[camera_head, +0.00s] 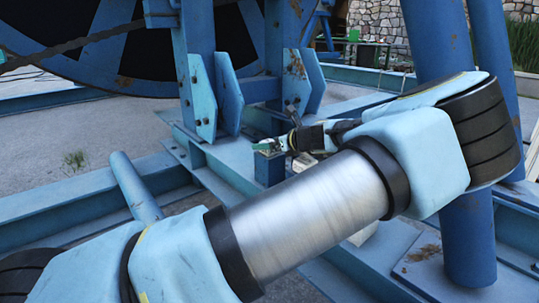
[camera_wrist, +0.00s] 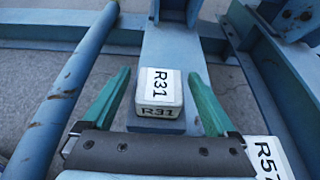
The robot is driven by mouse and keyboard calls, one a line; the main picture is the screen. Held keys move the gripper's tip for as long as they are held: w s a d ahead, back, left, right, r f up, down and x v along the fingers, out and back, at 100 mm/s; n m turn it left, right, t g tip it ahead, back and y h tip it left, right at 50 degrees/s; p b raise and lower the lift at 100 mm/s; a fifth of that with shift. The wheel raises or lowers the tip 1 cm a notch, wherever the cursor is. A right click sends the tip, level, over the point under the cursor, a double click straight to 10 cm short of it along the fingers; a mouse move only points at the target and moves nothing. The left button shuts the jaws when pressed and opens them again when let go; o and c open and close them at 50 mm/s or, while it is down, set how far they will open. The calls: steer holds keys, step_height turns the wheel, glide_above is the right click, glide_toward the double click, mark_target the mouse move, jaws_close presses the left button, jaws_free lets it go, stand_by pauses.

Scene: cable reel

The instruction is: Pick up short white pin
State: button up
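My gripper (camera_wrist: 158,74) is open in the wrist view, with its two green fingers spread apart. A white block labelled R31 (camera_wrist: 173,110) shows between the fingers, over a blue steel beam (camera_wrist: 170,45). A second white labelled piece (camera_wrist: 268,158) is at the lower right, partly cut off by the frame edge. No thing is plainly a short white pin. In the head view, my gripper (camera_head: 266,147) is small, above a short blue post (camera_head: 269,169).
Blue steel beams and brackets surround the gripper. A blue pipe (camera_wrist: 66,85) runs along its left side in the wrist view. In the head view, a large reel (camera_head: 80,45) stands at the back left and a thick blue column (camera_head: 440,40) at the right.

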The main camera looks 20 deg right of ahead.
jaws_close()
stand_by(0.5)
